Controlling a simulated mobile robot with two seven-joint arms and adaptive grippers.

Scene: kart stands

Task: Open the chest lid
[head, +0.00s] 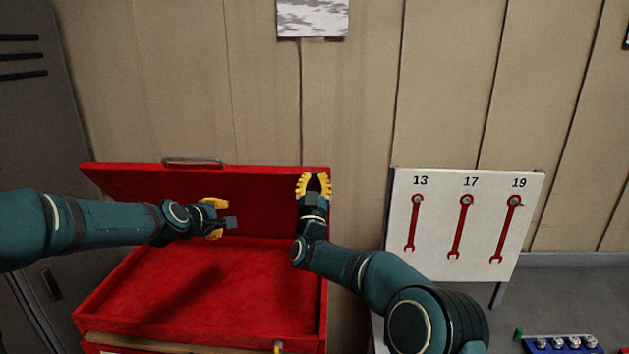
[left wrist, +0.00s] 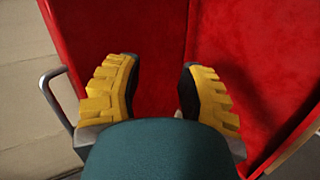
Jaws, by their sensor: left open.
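The red chest (head: 95,308) stands at the left in the head view, with its lid (head: 130,182) raised and leaning back toward the wall. A metal handle (head: 193,162) is on the lid's upper edge; it also shows left of the fingers in the left wrist view (left wrist: 55,98). My left gripper (head: 222,219) is open and empty, in front of the lid's red inner face. My right gripper (head: 314,180) appears open, with its fingers up, at the lid's right end. Whether it touches the lid I cannot tell. The red inside of the chest is visible below.
A white board (head: 400,220) with red wrenches marked 13, 17 and 19 stands to the right. A blue tray (head: 548,350) with sockets is at the bottom right. A grey locker (head: 35,110) stands at the left, and a panelled wall (head: 350,100) is close behind the chest.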

